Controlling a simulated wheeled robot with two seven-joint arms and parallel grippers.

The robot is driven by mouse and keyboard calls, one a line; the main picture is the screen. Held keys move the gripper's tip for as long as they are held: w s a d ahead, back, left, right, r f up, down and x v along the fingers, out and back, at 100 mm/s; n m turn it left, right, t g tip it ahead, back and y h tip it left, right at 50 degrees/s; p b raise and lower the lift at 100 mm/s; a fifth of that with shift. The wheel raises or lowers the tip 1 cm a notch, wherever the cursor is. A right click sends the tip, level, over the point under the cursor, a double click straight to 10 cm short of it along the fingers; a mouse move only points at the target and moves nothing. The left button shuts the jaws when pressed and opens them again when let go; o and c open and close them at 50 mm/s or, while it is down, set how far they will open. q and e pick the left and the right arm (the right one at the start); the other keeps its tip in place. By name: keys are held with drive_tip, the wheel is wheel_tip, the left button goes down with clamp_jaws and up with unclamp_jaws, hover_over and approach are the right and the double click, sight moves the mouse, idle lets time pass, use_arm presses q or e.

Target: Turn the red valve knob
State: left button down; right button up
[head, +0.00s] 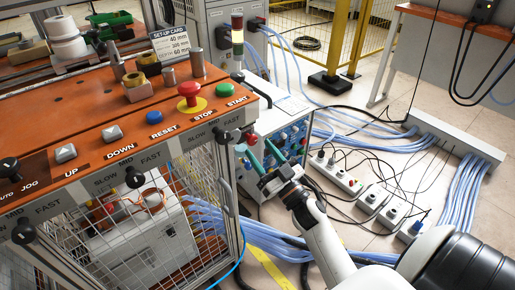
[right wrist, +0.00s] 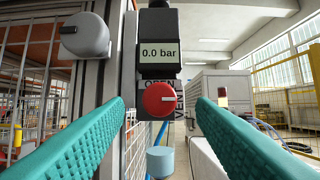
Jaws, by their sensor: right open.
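The red valve knob (right wrist: 159,99) is round with a white pointer line and sits below a dark gauge (right wrist: 160,48) reading 0.0 bar. The word OPEN is partly visible just above the knob. In the right wrist view the knob lies between and beyond the teal fingers of my right gripper (right wrist: 161,104), which is open with nothing between its fingers. In the head view my right gripper (head: 262,156) is beside the right corner of the orange console, and the red knob (head: 250,138) shows small near its fingertips. My left gripper is not in view.
A grey round knob (right wrist: 85,36) is at upper left in the wrist view, and a pale blue cylinder (right wrist: 160,162) is below the valve. The orange console (head: 100,125) carries several buttons. Power strips (head: 370,200) and blue cables lie on the floor at right.

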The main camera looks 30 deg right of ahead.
sight(250, 138)
drive_tip(key=shift+x, duration=1.1)
use_arm(q)
drive_tip(key=shift+w+r, duration=0.15)
